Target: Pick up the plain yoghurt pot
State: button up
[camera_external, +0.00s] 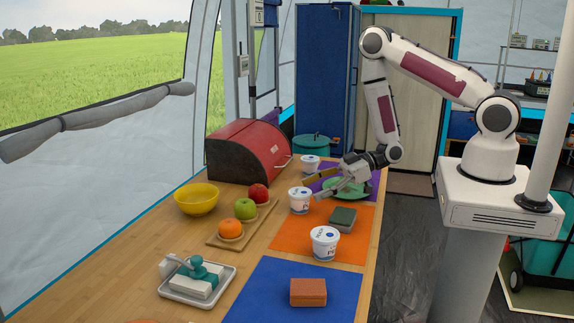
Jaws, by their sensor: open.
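Three white yoghurt pots with blue marks stand on the wooden table. One pot (325,243) stands at the front, on the orange mat. A second pot (299,200) stands behind it to the left, near the mat's left edge. A third pot (310,165) stands farther back, by the purple mat. The labels are too small to tell which pot is plain. My gripper (322,186) is open and empty, reaching left over the purple mat and green plate. In the picture its fingers are just right of and above the second pot; I cannot tell the exact gap.
A green plate (356,192) lies under my gripper. A dark green sponge block (343,219) and a brown block (308,291) lie on mats. A fruit board (217,240), yellow bowl (196,198), red bread bin (245,148), teal pot (312,144) and white tray (172,293) surround the pots.

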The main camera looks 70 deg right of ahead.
aim_at(307, 190)
jog(key=shift+a, duration=0.1)
jog(key=shift+x, duration=2.55)
jog(key=shift+r, duration=0.15)
jog(key=c, duration=1.2)
